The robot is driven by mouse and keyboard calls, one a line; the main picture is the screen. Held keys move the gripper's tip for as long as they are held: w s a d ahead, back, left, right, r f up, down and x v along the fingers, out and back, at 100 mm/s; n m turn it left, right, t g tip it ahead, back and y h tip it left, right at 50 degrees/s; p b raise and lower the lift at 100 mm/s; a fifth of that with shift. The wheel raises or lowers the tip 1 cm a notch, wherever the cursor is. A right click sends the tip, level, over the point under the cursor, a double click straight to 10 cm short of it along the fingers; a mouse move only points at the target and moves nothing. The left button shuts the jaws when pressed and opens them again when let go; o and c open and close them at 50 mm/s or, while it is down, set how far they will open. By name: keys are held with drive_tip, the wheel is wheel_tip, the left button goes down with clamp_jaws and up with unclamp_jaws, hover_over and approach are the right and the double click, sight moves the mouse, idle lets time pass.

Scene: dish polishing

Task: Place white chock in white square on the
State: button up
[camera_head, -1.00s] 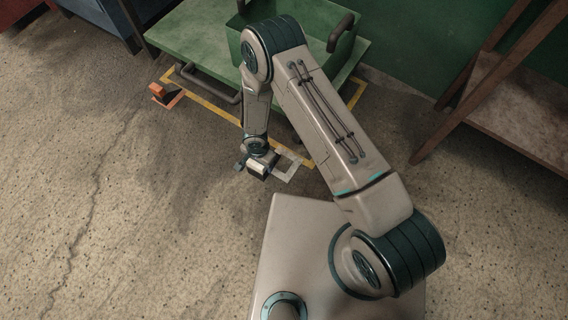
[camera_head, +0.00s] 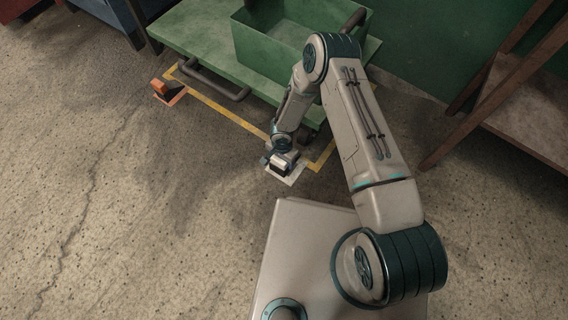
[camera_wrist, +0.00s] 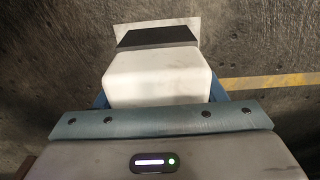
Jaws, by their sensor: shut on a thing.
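The white chock (camera_wrist: 158,76) is held in my gripper (camera_head: 281,165), with its dark face (camera_wrist: 156,36) turned away from my wrist. In the head view the chock (camera_head: 280,169) is over the white square (camera_head: 291,179) on the floor. A pale strip of the square (camera_wrist: 190,24) shows beyond the chock in the wrist view, and the chock hides most of the rest. My gripper is shut on the chock. I cannot tell whether the chock touches the floor.
An orange chock (camera_head: 158,87) stands at an orange square (camera_head: 177,98) to the left. A yellow line (camera_head: 224,112) runs around a green cart (camera_head: 199,35) carrying a green bin (camera_head: 262,51). A brown shelf (camera_head: 524,110) stands at the right. The floor at left is clear.

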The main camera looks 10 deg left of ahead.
drive_tip(key=shift+w+d+f, duration=0.2)
drive_tip(key=shift+w+f, duration=0.05)
drive_tip(key=shift+w, duration=0.1)
drive_tip(key=shift+f+b, duration=1.05)
drive_tip(key=shift+f, duration=0.9)
drive_tip(key=shift+f, duration=0.15)
drive_tip(key=shift+f, duration=0.1)
drive_tip(key=o, duration=1.4)
wheel_tip(320, 180, up, 12)
drive_tip(key=p, duration=0.4)
drive_tip(key=shift+r, duration=0.25)
